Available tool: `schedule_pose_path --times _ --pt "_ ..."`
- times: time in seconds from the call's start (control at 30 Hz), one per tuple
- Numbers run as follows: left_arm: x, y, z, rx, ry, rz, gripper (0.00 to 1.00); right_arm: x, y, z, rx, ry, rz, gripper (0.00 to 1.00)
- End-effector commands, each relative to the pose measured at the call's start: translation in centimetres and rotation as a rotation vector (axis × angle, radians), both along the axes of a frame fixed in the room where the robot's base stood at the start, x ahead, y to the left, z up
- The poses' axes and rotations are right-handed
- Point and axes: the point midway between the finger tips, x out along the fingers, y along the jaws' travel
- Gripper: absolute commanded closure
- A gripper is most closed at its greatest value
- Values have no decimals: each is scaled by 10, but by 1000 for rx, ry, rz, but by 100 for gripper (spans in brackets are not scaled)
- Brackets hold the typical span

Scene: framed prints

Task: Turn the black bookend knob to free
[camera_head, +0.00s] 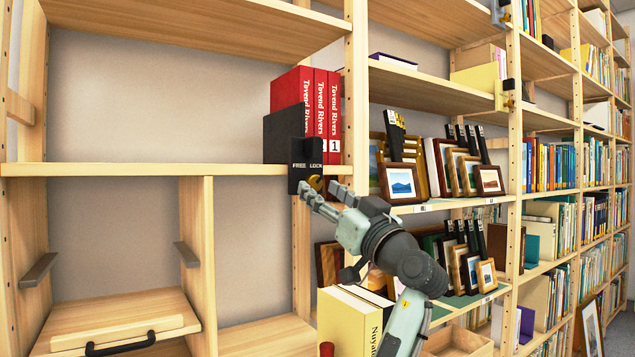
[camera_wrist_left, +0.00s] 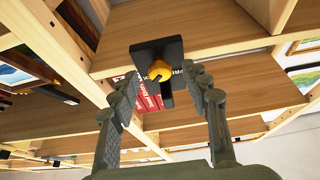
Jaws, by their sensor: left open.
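The black bookend (camera_head: 284,136) stands on the upper shelf, against the left side of several red books (camera_head: 320,112). Its black front plate (camera_head: 305,158) hangs over the shelf edge and reads FREE at left and LOCK at right. The yellow knob (camera_head: 315,183) sits low on the plate, partly hidden by my gripper. In the left wrist view the knob (camera_wrist_left: 159,70) shows between the fingers, with a dark mark on its face. I cannot tell which word it points to. My left gripper (camera_head: 322,194) is open around the knob, with gaps on both sides. My right gripper is not in view.
Framed prints (camera_head: 401,181) crowd the shelf to the right of an upright post (camera_head: 355,90). Yellow books (camera_head: 350,318) stand below my gripper. The shelf left of the bookend (camera_head: 130,168) is bare, and the compartment below it is largely empty.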

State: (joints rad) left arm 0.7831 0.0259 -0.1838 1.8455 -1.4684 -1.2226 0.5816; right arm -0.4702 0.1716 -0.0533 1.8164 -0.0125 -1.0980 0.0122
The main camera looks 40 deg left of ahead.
Motion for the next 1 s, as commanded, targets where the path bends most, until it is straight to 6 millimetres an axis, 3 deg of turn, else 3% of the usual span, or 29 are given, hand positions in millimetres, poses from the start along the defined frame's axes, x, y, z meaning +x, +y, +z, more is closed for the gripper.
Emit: schedule_pose_path --times 0.2,0.5,0.87,1.0 --pt "8 18 9 1 0 0 53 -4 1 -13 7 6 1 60" --pt "8 19 9 1 0 -1 54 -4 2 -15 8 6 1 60" --pt "8 19 9 0 0 -1 99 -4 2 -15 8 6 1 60" --pt "8 19 8 0 -1 0 100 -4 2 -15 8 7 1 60"
